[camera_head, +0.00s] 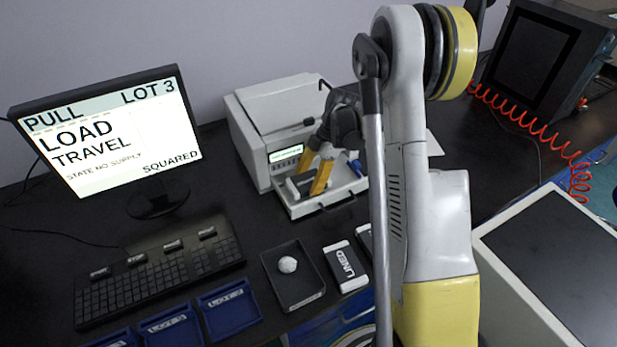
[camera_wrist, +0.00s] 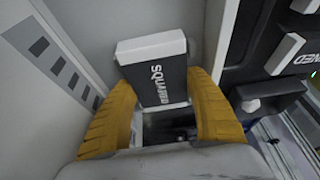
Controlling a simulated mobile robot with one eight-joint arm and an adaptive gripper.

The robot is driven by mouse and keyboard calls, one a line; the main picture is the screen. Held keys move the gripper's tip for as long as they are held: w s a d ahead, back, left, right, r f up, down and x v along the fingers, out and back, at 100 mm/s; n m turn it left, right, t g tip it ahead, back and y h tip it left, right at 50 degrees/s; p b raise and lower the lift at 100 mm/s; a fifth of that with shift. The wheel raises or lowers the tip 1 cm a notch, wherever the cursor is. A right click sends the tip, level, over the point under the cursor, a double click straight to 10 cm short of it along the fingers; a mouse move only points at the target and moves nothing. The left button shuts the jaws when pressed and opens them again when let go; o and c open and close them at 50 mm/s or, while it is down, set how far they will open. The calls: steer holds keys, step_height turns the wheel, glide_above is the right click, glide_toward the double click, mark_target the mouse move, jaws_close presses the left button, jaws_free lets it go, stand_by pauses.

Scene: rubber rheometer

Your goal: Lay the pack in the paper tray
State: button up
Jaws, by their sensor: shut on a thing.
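The pack (camera_wrist: 160,80), dark with a white end and the word SQUARED, is between the two yellow fingers of my gripper (camera_wrist: 165,115) in the wrist view. My gripper (camera_head: 319,180) is shut on it and points down over the paper tray (camera_head: 326,203) in the head view. The pack (camera_head: 299,186) shows there beside the fingers, within the tray's outline. The tray is light grey and sticks out from the front of the white printer (camera_head: 262,150). I cannot tell whether the pack touches the tray floor.
A pack marked LINED (camera_head: 347,268) lies right of a black dish (camera_head: 308,290) holding a white crumpled ball (camera_head: 288,265). Another pack (camera_head: 364,238) is partly hidden by my arm. A monitor (camera_head: 110,130), keyboard (camera_head: 160,275) and blue bins (camera_head: 230,305) are at left.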

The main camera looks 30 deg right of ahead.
steer(key=shift+f, duration=0.5)
steer(key=o, duration=1.4)
steer(key=shift+c, duration=0.2)
steer(key=shift+s+r+p, duration=0.6)
steer(key=shift+s+r, duration=0.1)
steer(key=shift+r, duration=0.5)
steer(key=shift+s+r+p, duration=0.65)
steer(key=shift+r, duration=0.5)
steer(key=shift+s+r+p, duration=0.6)
steer(key=shift+s+r, duration=0.1)
steer(key=shift+r, duration=0.5)
